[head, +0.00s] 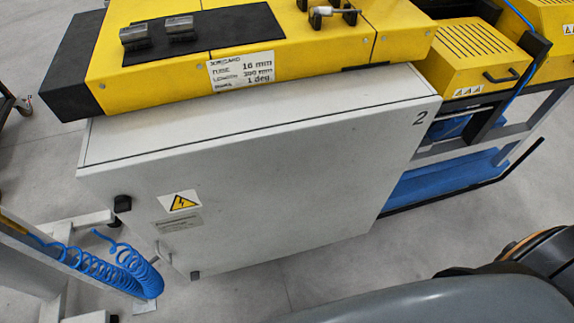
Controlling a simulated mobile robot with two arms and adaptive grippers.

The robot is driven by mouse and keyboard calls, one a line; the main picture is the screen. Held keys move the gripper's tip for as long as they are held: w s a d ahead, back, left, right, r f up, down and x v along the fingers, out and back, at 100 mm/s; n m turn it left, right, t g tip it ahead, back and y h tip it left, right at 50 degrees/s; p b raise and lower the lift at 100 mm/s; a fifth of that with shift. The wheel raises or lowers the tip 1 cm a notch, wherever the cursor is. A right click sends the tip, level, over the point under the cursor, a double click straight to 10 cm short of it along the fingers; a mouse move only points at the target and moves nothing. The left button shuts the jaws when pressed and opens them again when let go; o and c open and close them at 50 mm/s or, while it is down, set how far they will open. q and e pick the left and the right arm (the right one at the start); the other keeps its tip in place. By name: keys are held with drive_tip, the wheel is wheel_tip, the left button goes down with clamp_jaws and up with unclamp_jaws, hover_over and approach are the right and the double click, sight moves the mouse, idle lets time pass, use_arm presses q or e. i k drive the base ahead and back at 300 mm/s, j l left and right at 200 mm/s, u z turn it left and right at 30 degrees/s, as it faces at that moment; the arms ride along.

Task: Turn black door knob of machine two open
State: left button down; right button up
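The grey cabinet of machine two (290,180) fills the middle of the head view, with a "2" at its upper right corner. Its large front door looks shut. A black knob (122,203) sits at the door's left edge, left of the yellow warning triangle (180,202). A second small black piece (195,275) is at the lower edge; I cannot tell if it is also a knob. A thin light handle (162,252) lies between them. Neither of my grippers shows, so nothing is seen touching the door or knob.
A yellow machine top (330,45) overhangs the cabinet. A coiled blue hose (110,270) and a grey metal frame (60,265) stand close at the lower left, near the knob. The floor (290,285) in front of the cabinet is clear.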

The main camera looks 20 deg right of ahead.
sight(123, 203)
drive_tip(key=z, duration=0.5)
drive_tip(key=u, duration=1.35)
